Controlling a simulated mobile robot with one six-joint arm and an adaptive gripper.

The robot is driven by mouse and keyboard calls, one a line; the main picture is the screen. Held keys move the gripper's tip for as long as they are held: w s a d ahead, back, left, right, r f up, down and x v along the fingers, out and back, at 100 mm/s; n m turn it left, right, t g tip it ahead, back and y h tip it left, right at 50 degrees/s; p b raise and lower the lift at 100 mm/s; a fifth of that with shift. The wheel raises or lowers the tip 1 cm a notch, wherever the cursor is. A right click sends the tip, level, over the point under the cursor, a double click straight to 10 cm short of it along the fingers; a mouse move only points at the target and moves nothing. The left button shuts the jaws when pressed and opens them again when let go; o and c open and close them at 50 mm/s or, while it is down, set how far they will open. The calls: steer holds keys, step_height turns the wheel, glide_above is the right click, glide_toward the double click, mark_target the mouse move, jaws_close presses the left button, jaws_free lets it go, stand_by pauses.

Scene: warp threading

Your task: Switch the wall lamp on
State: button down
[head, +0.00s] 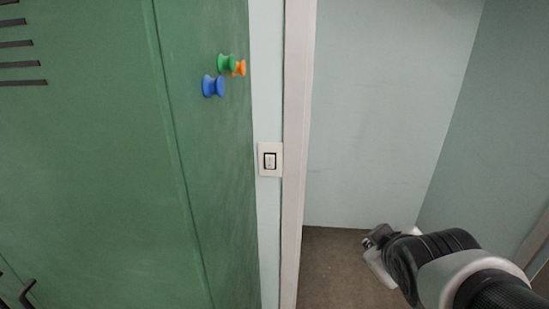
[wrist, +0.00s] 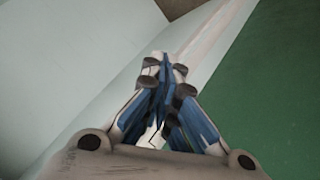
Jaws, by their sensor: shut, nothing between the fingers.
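The wall switch (head: 270,160) is a small white plate with a dark-edged rocker, in the head view. It sits on the narrow pale wall strip between the green locker and the white door frame. My gripper (head: 372,246) is at the lower right of the head view, apart from the switch, to its right and below. In the wrist view my gripper (wrist: 165,70) is shut, its blue-sided fingers together with nothing between them. The switch cannot be made out in the wrist view. No lamp shows in either view.
A white door frame (head: 297,150) stands between the switch and my gripper. Pale walls (head: 385,110) and brown floor (head: 335,270) lie beyond.

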mark_target(270, 168)
steer(key=w+a+n+t+y+p, duration=0.25)
steer(key=w+n, duration=0.35)
steer(key=w, duration=0.4)
steer(key=w+a+n+t+y+p, duration=0.2)
steer(key=w+a+n+y, duration=0.2)
steer(key=a+n+y, duration=0.7)
steer(key=shift+a+n+p, duration=0.4)
steer(key=shift+a+n, duration=1.05)
steer(key=shift+n, duration=0.35)
steer(key=shift+y, duration=0.25)
steer(key=x, duration=0.4)
steer(key=w+d+x, duration=0.1)
steer(key=x, duration=0.3)
steer(key=w+d+x, duration=0.1)
steer(key=x, duration=0.3)
steer(key=shift+w+a+r+b, duration=0.25)
steer(key=shift+b, duration=0.05)
